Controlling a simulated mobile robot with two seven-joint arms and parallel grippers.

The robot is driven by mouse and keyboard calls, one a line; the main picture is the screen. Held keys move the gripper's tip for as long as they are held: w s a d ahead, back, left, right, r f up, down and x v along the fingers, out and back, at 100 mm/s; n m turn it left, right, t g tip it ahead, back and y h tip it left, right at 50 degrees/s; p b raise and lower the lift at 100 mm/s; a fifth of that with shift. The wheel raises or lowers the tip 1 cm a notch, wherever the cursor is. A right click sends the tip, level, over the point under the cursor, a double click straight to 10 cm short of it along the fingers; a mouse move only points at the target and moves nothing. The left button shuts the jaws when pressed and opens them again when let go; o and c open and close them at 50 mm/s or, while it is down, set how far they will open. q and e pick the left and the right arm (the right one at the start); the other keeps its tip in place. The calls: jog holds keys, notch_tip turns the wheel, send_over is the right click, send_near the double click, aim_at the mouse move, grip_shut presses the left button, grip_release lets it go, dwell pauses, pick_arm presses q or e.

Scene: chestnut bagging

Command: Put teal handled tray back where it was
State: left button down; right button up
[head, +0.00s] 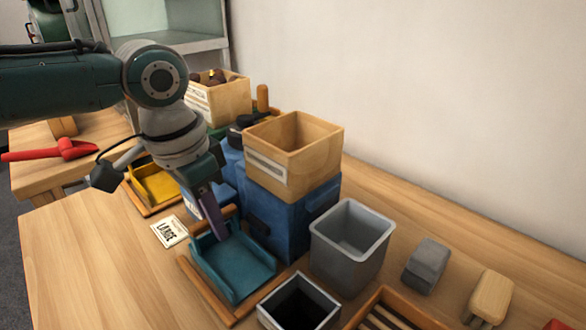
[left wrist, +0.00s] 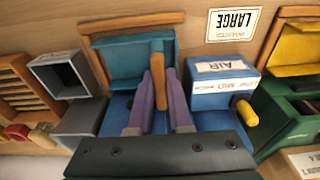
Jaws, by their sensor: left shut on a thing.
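The teal tray (head: 240,268) is at the front of the table, before the blue machine (head: 285,225). It lies at or just over a wooden frame (head: 203,293); I cannot tell whether it rests fully in it. The tray also shows in the left wrist view (left wrist: 125,62). My left gripper (head: 216,228), with purple fingers, reaches down from above at the tray's back side. In the left wrist view its fingers (left wrist: 158,85) are shut on the tray's wooden handle (left wrist: 158,98). My right gripper is not in view.
A dark-lined grey bin (head: 298,305) stands close right of the tray, with a taller grey bin (head: 350,245) behind it. A LARGE card (head: 170,232) and a yellow tray (head: 155,185) lie to the left. A wooden box (head: 294,155) tops the machine. The front-left table is clear.

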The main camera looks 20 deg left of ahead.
pick_arm(q)
jog(key=shift+f, duration=0.1)
jog(key=c, duration=0.8)
grip_release()
jog(key=shift+c, duration=0.2)
